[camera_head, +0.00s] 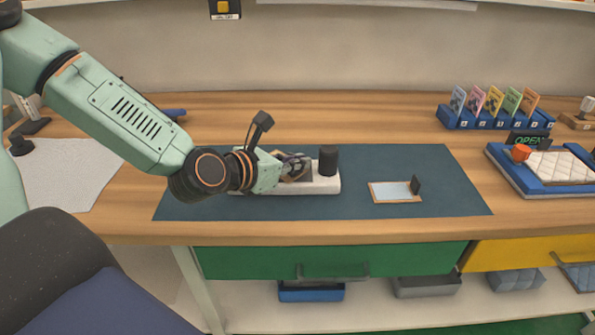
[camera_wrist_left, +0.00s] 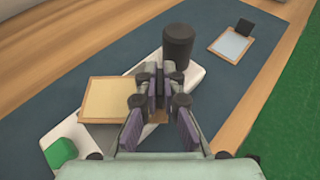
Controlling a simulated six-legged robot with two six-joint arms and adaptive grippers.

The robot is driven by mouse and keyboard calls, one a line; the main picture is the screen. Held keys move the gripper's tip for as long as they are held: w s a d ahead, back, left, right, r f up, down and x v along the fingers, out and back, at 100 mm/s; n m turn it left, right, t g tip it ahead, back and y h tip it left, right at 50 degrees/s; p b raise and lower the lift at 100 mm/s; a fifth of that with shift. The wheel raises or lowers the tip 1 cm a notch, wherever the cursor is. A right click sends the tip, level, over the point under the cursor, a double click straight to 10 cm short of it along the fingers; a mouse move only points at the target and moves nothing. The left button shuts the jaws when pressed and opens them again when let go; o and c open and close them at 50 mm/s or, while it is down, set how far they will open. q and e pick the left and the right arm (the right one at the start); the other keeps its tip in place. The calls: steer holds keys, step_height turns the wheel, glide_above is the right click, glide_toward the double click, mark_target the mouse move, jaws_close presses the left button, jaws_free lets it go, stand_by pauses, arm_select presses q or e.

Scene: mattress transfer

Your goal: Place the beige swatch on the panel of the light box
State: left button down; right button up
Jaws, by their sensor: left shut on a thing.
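The beige swatch (camera_wrist_left: 106,98), a pale square with a wooden border, shows in the left wrist view. My left gripper (camera_wrist_left: 157,105) is shut on its right-hand edge, where a strip of wood shows between the fingers. The swatch lies over the long white light box (camera_head: 322,185), askew to it, with its upper left corner past the box's edge. I cannot tell whether it touches the box. The box (camera_wrist_left: 72,135) has a green block (camera_wrist_left: 60,153) at one end and a black cylinder (camera_wrist_left: 178,46) at the other. The panel cannot be made out. My right gripper is out of view.
A pale blue framed piece (camera_head: 393,191) with a black tab lies on the dark mat (camera_head: 440,165), right of the box. A blue rack (camera_head: 490,118) of coloured cards and a blue tray (camera_head: 512,182) with a quilted pad stand farther right. The mat between is clear.

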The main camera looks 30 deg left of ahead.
arm_select(q)
steer(key=shift+f, duration=0.6)
steer(key=shift+w+d, duration=0.1)
steer(key=shift+w, duration=0.05)
steer(key=shift+f+b, duration=0.2)
steer(key=shift+b, duration=0.15)
steer(key=c, duration=1.5)
jaws_free()
steer(key=shift+r, duration=0.1)
